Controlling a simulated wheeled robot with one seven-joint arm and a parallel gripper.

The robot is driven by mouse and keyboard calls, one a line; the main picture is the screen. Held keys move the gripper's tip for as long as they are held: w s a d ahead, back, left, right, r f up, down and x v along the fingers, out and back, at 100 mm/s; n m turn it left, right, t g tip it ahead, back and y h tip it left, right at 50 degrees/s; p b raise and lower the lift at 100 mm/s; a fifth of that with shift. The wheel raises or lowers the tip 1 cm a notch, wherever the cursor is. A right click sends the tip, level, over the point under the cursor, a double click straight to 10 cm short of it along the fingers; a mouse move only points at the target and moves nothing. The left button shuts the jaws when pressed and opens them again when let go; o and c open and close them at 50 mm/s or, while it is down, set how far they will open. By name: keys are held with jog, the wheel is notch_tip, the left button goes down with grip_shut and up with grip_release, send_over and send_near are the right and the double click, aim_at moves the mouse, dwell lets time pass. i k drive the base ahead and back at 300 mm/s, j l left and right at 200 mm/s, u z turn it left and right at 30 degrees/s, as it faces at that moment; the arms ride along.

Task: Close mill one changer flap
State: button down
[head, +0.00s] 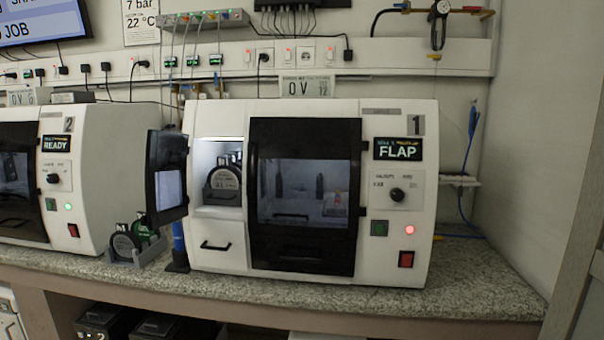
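Mill one (346,112) is a white machine with a "1" label, standing on the granite counter right of centre. Its display (398,149) reads "FLAP" and a red light glows below it. The changer flap (167,176) is a dark-framed panel with a pale window, swung open at the machine's left side. Behind it the lit changer bay (219,166) is open and holds dark round discs (225,180). The dark main door (304,195) of mill one appears shut. My gripper does not show in this view.
Mill two (96,130), whose display reads "READY", stands at left. A small rack with round discs (126,245) and a blue-and-black upright item (179,247) stand between the mills, near the flap. The counter (470,290) is clear at right.

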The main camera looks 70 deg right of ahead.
aim_at(165, 151)
jog(key=i+l, duration=0.2)
jog(key=l, duration=0.2)
jog(key=i+l, duration=0.2)
jog(key=l, duration=0.15)
jog(key=i, duration=0.35)
